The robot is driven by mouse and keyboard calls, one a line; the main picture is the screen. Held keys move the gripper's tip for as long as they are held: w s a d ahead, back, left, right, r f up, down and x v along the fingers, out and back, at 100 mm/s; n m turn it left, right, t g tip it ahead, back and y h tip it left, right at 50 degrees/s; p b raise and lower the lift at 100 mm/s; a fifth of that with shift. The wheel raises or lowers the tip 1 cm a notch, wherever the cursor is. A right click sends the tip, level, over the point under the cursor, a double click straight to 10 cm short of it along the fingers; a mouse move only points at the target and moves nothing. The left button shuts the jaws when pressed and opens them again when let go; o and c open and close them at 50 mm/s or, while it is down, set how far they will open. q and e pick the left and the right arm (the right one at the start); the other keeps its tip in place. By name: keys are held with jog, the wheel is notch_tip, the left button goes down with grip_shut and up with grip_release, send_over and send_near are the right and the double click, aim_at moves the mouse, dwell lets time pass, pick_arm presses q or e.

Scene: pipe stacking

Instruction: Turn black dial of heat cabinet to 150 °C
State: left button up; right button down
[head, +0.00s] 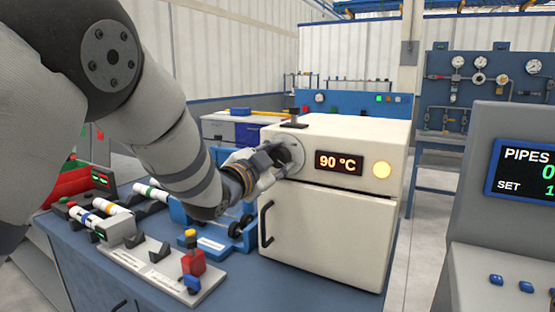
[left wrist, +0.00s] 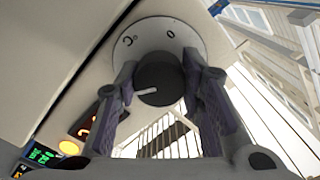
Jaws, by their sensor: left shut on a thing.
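The cream heat cabinet (head: 325,225) stands on the blue bench. Its display (head: 338,162) reads 90 °C, and a round yellow lamp (head: 382,170) glows beside it. The black dial (left wrist: 160,76) sits on a pale round plate (left wrist: 190,38) with markings, and a white pointer line shows on its face. My left gripper (head: 284,157) is at the cabinet's upper left front, shut on the dial. In the left wrist view its two fingers (left wrist: 160,92) lie on either side of the dial. In the head view the gripper hides part of the dial. My right gripper is not in view.
The cabinet door has a black handle (head: 267,223). A pale fixture with a red clamp (head: 193,262) and several banded pipes (head: 97,207) lie on the bench at left. A grey console with a PIPES screen (head: 522,172) stands at right.

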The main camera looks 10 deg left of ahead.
pick_arm(q)
jog(key=shift+r, duration=0.2)
dwell(0.4)
jog(key=o, duration=1.2)
jog(key=shift+f, duration=0.1)
jog(key=shift+c, duration=0.2)
jog(key=v, duration=1.2)
